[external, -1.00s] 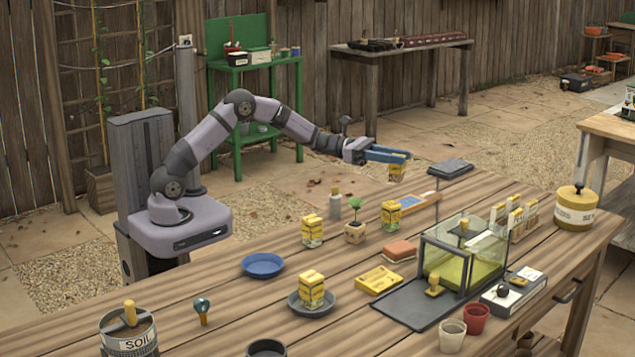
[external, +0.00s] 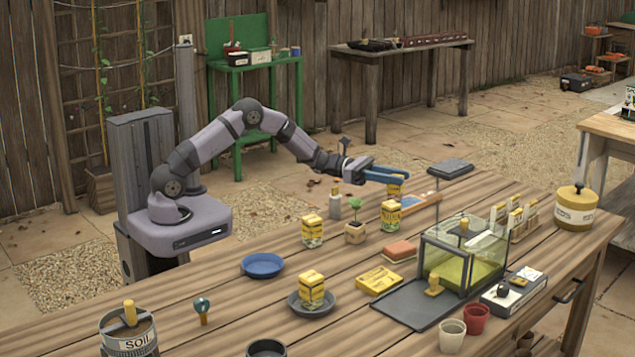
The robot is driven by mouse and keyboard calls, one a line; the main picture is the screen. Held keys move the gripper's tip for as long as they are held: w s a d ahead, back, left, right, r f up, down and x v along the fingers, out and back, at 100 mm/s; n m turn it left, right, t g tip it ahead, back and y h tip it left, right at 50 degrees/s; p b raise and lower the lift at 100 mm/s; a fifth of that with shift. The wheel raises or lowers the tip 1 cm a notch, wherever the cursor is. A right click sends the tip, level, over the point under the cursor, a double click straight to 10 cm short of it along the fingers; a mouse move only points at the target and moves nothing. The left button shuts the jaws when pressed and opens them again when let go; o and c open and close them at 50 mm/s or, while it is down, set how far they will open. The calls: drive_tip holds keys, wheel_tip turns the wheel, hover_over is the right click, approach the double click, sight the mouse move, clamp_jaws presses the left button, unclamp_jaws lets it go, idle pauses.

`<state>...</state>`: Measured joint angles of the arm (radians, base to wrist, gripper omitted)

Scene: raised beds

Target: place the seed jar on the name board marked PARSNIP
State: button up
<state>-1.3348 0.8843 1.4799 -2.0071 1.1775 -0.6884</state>
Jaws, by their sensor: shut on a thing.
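My gripper (external: 392,175) is shut on a yellow seed jar (external: 396,188), held near the far edge of the bench. The jar's lower part is partly hidden behind another yellow jar (external: 391,217). Right beside the held jar, a flat wooden board with a blue patch (external: 421,201) lies on the bench. I cannot tell whether the held jar touches anything below. More similar jars stand at the left (external: 312,232) and on a grey saucer (external: 311,291). No PARSNIP lettering is readable, so I cannot tell which thing is that name board.
A seedling pot (external: 355,232) and a grey bottle (external: 335,206) stand left of the gripper. A dark slab (external: 451,169) lies beyond the board. A glass-sided box (external: 462,258), brick-red block (external: 399,251) and yellow packet (external: 379,281) are nearer. Bench is clear around the blue dish (external: 263,265).

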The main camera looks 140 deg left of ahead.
drive_tip(key=shift+f, duration=0.15)
drive_tip(key=o, duration=1.1)
drive_tip(key=shift+s+r, duration=0.1)
drive_tip(key=shift+r, duration=0.1)
drive_tip(key=b+v, duration=0.1)
drive_tip(key=v, duration=1)
drive_tip(key=shift+s+d+b, duration=0.15)
drive_tip(key=shift+s+b, duration=0.2)
drive_tip(key=shift+s, duration=0.05)
